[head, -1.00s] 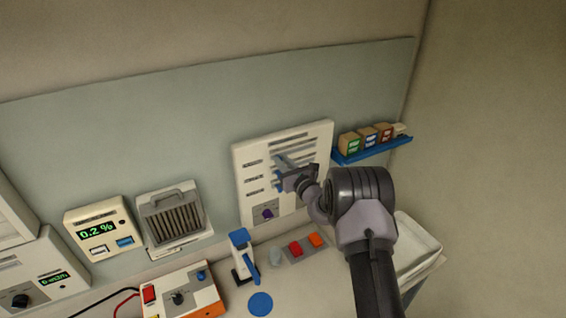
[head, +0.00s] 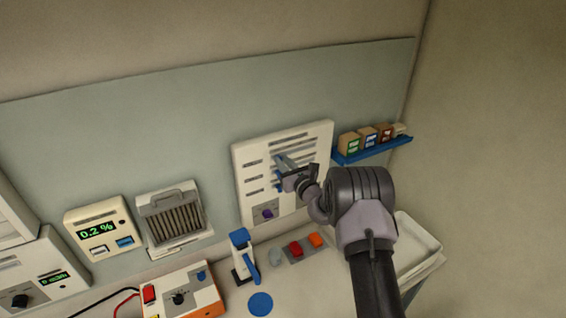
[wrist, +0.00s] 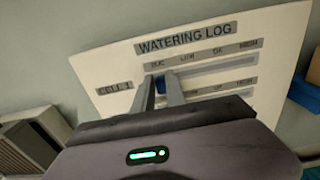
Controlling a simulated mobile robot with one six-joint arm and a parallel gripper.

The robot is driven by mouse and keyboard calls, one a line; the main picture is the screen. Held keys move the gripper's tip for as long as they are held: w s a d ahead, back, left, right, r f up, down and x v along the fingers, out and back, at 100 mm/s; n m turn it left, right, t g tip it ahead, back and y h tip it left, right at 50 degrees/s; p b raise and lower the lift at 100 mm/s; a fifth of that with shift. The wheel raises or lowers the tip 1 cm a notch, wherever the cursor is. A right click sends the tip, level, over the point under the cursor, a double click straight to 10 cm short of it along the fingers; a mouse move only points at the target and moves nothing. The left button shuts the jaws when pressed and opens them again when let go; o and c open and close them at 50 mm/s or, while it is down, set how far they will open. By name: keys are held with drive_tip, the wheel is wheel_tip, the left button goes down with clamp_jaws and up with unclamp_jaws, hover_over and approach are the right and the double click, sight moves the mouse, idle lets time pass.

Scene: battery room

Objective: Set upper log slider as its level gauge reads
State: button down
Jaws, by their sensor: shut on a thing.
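The white watering log panel (head: 244,172) is mounted on the wall board, and its title shows in the wrist view (wrist: 110,66). Its upper row is marked CELL 1, with a scale strip where LOW and OK can be read. My gripper (wrist: 160,84) is shut on the slider, one finger on each side. In the head view my gripper (head: 279,160) reaches the panel from the lower right and hides part of it. I cannot make out the level gauge.
A blue shelf with small boxes (head: 350,157) is right of the panel. Below are red and orange switches (head: 296,249), a blue-handled tool (head: 240,239) and a white tray (head: 430,240). A 0.2 % meter (head: 98,232) and a grille unit (head: 174,220) are left.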

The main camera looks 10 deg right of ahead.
drive_tip(key=d+b, duration=0.1)
drive_tip(key=w+d+b, duration=0.1)
drive_tip(key=d, duration=0.1)
drive_tip(key=d+b, duration=0.1)
drive_tip(key=d, duration=0.1)
drive_tip(key=shift+w, duration=0.3)
drive_tip(key=shift+a, duration=0.15)
drive_tip(key=c, duration=1.4)
unclamp_jaws()
drive_tip(key=shift+o, duration=0.2)
